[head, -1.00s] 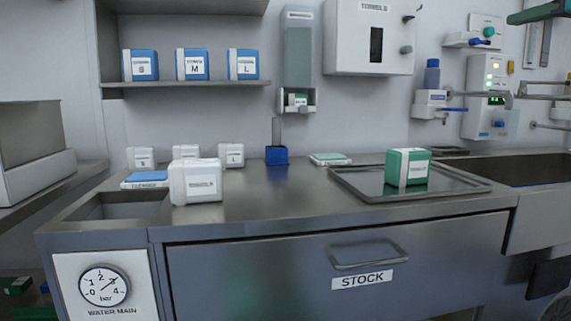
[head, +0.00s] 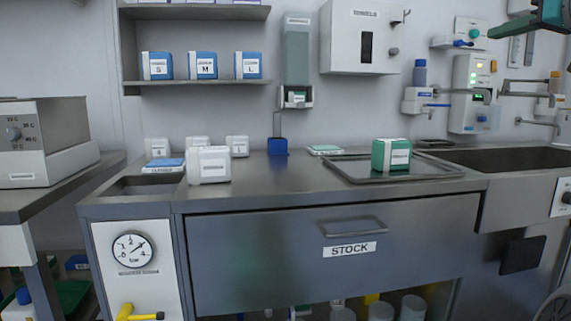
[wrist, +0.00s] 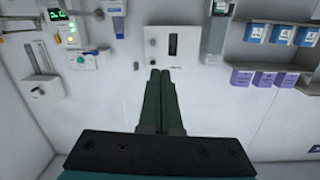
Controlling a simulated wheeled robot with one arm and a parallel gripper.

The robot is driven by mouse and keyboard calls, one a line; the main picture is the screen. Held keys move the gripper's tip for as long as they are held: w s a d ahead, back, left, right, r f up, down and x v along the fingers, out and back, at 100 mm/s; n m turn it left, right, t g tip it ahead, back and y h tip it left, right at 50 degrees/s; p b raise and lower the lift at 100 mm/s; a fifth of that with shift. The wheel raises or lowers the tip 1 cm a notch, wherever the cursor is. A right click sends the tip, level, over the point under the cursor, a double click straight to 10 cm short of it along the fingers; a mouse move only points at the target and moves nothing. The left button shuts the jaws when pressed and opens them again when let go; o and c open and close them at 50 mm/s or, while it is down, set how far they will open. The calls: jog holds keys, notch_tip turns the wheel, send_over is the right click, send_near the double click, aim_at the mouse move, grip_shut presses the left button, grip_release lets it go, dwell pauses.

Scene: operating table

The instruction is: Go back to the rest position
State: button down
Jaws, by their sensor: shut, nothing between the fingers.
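My gripper (wrist: 161,75) shows in the wrist view with its two dark green fingers together and nothing between them. It points at the wall, with the white dispenser box (wrist: 174,45) beyond the fingertips. In the head view only a green and dark part of my arm (head: 535,22) shows at the top right corner, well above the sink.
A steel counter (head: 300,180) spans the middle, with a tray (head: 440,172) holding a green-and-white box (head: 391,155). White boxes (head: 209,165) stand at left. A shelf (head: 200,84) holds blue boxes. A sink (head: 510,158) is at right, a side bench (head: 75,185) at left.

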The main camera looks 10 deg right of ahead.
jog(key=w+a+f+g+y, duration=0.3)
jog(key=w+a+f+g, duration=0.35)
jog(key=a+f, duration=0.8)
jog(key=s+a+f+g+y, duration=0.1)
jog(key=a+f+g, duration=0.1)
jog(key=a+f, duration=0.6)
jog(key=s+a+f+g, duration=0.2)
jog(key=a+f, duration=0.3)
jog(key=f, duration=0.6)
jog(key=s+a+f+g+h, duration=0.1)
jog(key=s+a+f+g, duration=0.15)
jog(key=s+f, duration=0.55)
jog(key=s+a+f+g, duration=0.2)
jog(key=s+a+f, duration=0.3)
jog(key=f, duration=0.4)
jog(key=s+d+f+g+h, duration=0.1)
jog(key=s+f+g, duration=0.1)
jog(key=s+f, duration=0.4)
jog(key=s+d+f+n+g+h, duration=0.1)
jog(key=s+f+g, duration=0.1)
jog(key=s+f, duration=0.4)
jog(key=s, duration=0.5)
jog(key=shift+s+h, duration=0.15)
jog(key=shift+h, duration=0.15)
jog(key=shift+d, duration=0.1)
